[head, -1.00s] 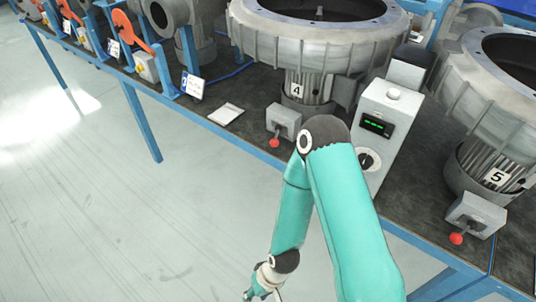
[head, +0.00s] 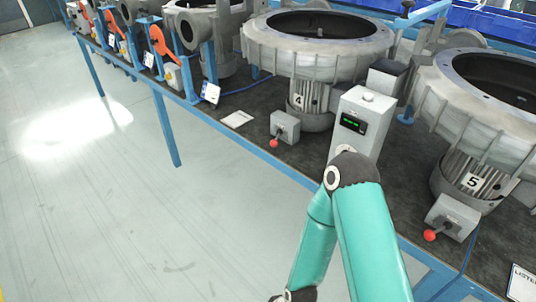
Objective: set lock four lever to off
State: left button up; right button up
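The lock four lever is a short lever with a red knob (head: 273,143). It sticks out from a small grey switch box (head: 286,124) at the bench edge, below the blower marked 4 (head: 318,52). The knob points down and toward the lower left; any off marking is too small to read. One teal arm of mine rises from the bottom, bends right of the box, and runs down out of the picture. No other arm shows, and nothing of mine touches the lever.
A control box with a green display (head: 352,124) stands right of the switch box, partly behind my elbow. Farther right is blower 5 (head: 490,110) with a similar red-knobbed lever (head: 430,235). A white paper (head: 237,119) lies left. The floor (head: 130,230) before the bench is open.

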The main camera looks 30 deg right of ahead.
aim_at(274, 143)
jog(key=z, duration=0.15)
jog(key=i, duration=0.85)
jog(key=u, duration=0.05)
